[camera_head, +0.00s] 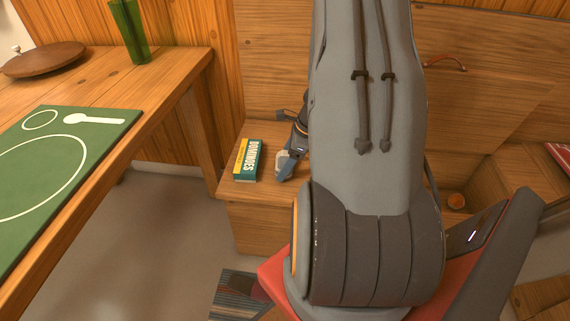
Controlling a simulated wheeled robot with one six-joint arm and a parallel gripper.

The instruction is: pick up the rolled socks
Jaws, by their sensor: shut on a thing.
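My gripper (289,165) is low over the wooden bench top, partly hidden behind my own arm. Its blue-grey finger points down, and it is shut on a small pale grey bundle, which I take to be the rolled socks (281,159). Only a small part of the bundle shows beside the finger. I cannot tell whether it touches the bench top or is held just above it.
A green and yellow dominoes box (247,159) lies on the bench (229,188), just left of my gripper. A wooden table (172,75) on the left carries a green placemat (100,141), a green glass (130,32) and a round board (44,59). My arm hides much of the centre.

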